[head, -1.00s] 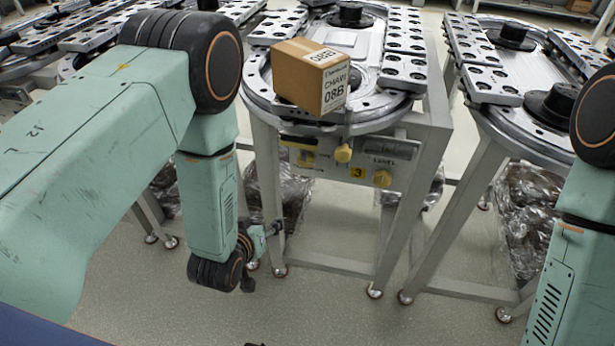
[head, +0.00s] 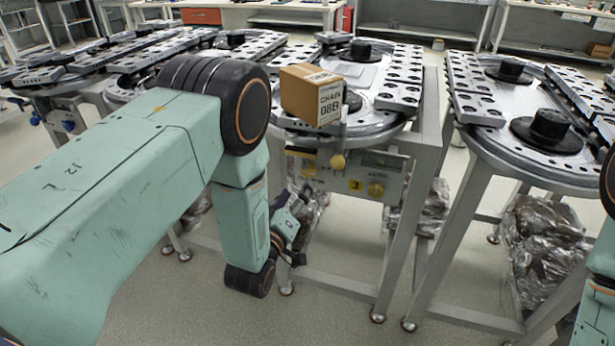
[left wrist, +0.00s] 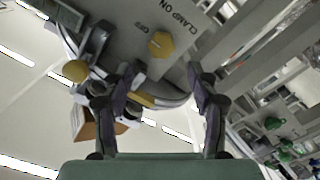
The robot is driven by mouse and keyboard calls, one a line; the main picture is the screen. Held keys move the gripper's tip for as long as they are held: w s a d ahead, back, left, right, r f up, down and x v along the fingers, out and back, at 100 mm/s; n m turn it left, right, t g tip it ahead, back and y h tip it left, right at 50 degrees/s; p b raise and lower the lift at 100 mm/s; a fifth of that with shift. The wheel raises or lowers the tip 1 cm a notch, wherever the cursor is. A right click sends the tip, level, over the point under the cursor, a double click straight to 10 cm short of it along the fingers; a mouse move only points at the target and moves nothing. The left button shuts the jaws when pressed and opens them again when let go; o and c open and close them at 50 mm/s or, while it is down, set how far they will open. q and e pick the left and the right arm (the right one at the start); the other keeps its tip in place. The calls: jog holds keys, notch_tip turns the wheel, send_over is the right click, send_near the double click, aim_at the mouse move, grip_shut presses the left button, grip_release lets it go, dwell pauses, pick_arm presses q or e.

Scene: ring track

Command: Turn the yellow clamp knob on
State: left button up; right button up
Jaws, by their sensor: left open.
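The yellow clamp knob (left wrist: 160,43) is on a grey panel in the left wrist view, with CLAMP, ON and OFF printed beside it. In the head view it shows small at the left of the panel (head: 309,169), under the cardboard box. My left gripper (head: 300,198) is below and in front of the panel, partly hidden by my forearm. In the left wrist view the left gripper's two dark fingers (left wrist: 166,82) stand apart with nothing between them, and the knob appears beyond the tips, apart from them. My right gripper is out of view; only part of the right arm shows.
A round yellow knob (head: 338,162) sticks out beside the clamp knob, and another yellow part (head: 375,189) is lower right. A cardboard box (head: 303,98) sits on the track above. Metal legs and plastic-wrapped bundles (head: 545,245) stand below. Floor in front is clear.

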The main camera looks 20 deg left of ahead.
aim_at(306, 173)
pick_arm(q)
jog(key=w+b, duration=0.1)
jog(key=w, duration=0.6)
jog(key=shift+w+f+b, duration=0.1)
jog(key=shift+f+b, duration=0.05)
jog(key=shift+b, duration=0.15)
jog(key=shift+w+f, duration=0.1)
jog(key=shift+w, duration=0.3)
jog(key=shift+d, duration=0.25)
jog(key=shift+a, duration=0.2)
jog(key=c, duration=0.4)
jog(key=shift+d, duration=0.1)
jog(key=c, duration=0.8)
jog(key=shift+o, duration=0.2)
